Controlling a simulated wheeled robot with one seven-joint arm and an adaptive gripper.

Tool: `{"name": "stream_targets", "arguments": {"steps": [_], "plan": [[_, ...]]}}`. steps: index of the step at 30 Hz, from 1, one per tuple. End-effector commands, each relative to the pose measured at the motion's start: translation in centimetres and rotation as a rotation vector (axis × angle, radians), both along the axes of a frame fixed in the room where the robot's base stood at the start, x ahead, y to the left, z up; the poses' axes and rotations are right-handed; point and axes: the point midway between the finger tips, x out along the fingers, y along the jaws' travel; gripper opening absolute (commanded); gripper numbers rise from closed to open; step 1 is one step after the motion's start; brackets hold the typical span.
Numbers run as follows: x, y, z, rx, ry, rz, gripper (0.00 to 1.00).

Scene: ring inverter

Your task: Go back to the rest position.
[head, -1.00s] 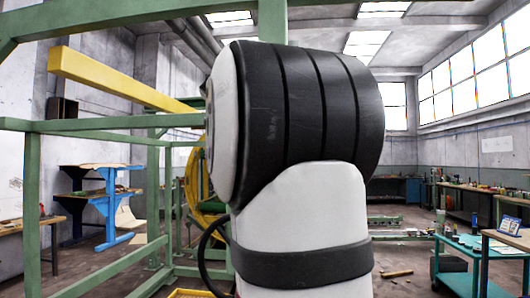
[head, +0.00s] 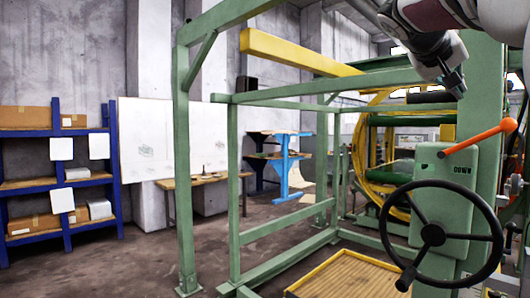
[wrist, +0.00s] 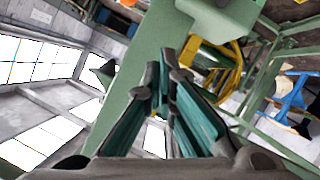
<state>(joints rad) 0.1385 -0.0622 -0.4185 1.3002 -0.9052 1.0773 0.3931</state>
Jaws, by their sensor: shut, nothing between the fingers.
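My gripper (head: 455,84) is at the upper right of the head view, at the end of my raised arm. It points down, above the green control box (head: 458,165) and apart from the orange lever (head: 482,136). The wrist view shows the gripper's fingers (wrist: 160,72) close up, with teal pads. The fingers are shut and hold nothing.
A green frame (head: 185,160) with a yellow beam (head: 300,54) stands in the middle. A yellow ring (head: 366,165) is behind it. A yellow-edged platform (head: 345,275) lies low in front. Blue shelves (head: 57,165) with boxes stand left. Floor at left is open.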

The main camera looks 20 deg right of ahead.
Motion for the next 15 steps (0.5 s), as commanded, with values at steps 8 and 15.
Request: {"name": "stream_targets", "arguments": {"steps": [8,15], "plan": [[0.4,2.6,-3.0,0.093,0.02,0.093,0.0],[-0.1,14.3,-13.1,0.371,0.11,0.404,0.0]]}}
